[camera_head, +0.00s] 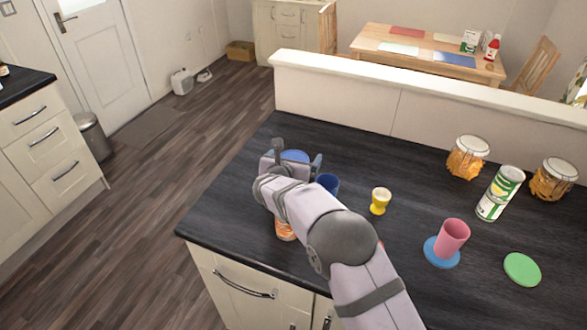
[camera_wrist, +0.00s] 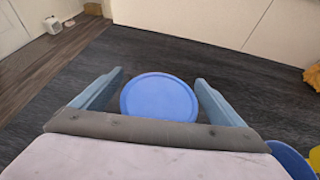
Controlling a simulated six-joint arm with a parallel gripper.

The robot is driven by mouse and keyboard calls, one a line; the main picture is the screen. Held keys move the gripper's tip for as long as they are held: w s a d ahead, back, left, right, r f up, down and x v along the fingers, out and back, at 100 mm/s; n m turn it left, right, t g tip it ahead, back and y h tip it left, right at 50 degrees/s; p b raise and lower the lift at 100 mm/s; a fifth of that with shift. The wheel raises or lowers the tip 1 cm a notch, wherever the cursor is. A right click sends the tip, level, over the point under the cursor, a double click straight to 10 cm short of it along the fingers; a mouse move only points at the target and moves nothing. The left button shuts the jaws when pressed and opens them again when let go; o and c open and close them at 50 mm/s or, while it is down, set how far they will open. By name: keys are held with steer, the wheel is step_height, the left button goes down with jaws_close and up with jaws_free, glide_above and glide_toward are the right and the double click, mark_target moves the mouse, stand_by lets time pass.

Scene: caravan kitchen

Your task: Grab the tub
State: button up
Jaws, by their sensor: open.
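A round blue top (camera_wrist: 160,97), which looks like the lid of the tub, shows in the wrist view between my two fingers. In the head view only part of this blue top (camera_head: 295,156) shows beyond my wrist; its sides are hidden. My gripper (camera_wrist: 159,78) is open, with one finger on each side of the blue top and a gap visible at both sides. In the head view my gripper (camera_head: 297,159) is over the left part of the dark counter. I cannot tell how high the fingers are.
A dark blue cup (camera_head: 328,183) and a yellow cup (camera_head: 380,201) stand close on the right. An orange item (camera_head: 285,232) is partly hidden by my arm. Jars, a can (camera_head: 500,193), a pink cup (camera_head: 452,237) and a green disc (camera_head: 522,269) are farther right. A low wall (camera_head: 420,100) edges the counter.

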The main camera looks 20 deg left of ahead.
steer(key=shift+w, duration=0.15)
steer(key=shift+c, duration=0.6)
steer(key=c, duration=1)
steer(key=shift+c, duration=0.2)
step_height(320, 180, up, 10)
steer(key=shift+b, duration=0.5)
